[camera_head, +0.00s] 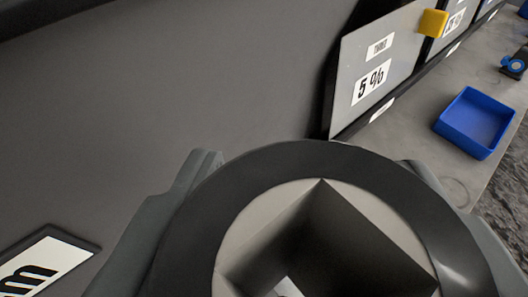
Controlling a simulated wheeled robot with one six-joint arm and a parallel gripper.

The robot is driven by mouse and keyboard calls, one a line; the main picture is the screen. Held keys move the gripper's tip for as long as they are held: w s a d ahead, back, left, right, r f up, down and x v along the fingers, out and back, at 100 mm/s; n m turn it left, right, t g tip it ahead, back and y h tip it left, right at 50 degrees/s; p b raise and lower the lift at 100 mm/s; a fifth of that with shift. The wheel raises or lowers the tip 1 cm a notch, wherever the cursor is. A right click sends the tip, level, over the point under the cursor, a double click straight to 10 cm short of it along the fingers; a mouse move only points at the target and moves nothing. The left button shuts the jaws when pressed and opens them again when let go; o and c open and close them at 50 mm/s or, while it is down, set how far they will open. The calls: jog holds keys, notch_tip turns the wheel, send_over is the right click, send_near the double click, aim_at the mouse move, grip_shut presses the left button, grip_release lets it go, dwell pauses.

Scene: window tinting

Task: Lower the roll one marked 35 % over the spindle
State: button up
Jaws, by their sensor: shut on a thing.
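My gripper (308,170) is shut on a roll (275,165), with one grey finger on its left and one on its right. The roll is seen end-on, low in the picture: a wide dark ring around a pale core with an angular, square-looking opening. A small pale patch shows through the opening at the bottom edge; I cannot tell what it is. No 35 % mark shows on the roll from here. I cannot make out the spindle, so its position relative to the roll cannot be told.
A grey panel (372,50) marked 5 % stands at upper right, with a yellow block (433,23) by its top corner. A blue tray (474,122) sits on the grey surface at right. A white label (40,268) lies lower left.

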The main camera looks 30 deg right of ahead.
jog(key=shift+s, duration=0.15)
jog(key=shift+f, duration=0.1)
notch_tip(320, 180, down, 16)
dwell(2.6)
jog(key=shift+f, duration=0.35)
dwell(0.9)
jog(key=o, duration=1.6)
jog(key=v, duration=1.7)
jog(key=s+a+n+t+y, duration=0.2)
jog(key=s+a, duration=0.3)
jog(key=a, duration=0.5)
jog(key=s+a+f+n+t+y, duration=0.1)
jog(key=s+a+n+t+y, duration=0.1)
jog(key=a, duration=0.7)
jog(key=s+a+f+n+t+y, duration=0.1)
jog(key=s+a+n+y, duration=0.3)
jog(key=s+a, duration=0.4)
jog(key=shift+s+a+t+y, duration=0.25)
jog(key=shift+a+t, duration=0.2)
jog(key=shift+a, duration=0.25)
jog(key=shift+s+a+t+y, duration=0.15)
jog(key=shift+a+t+y, duration=0.25)
jog(key=shift+a, duration=0.25)
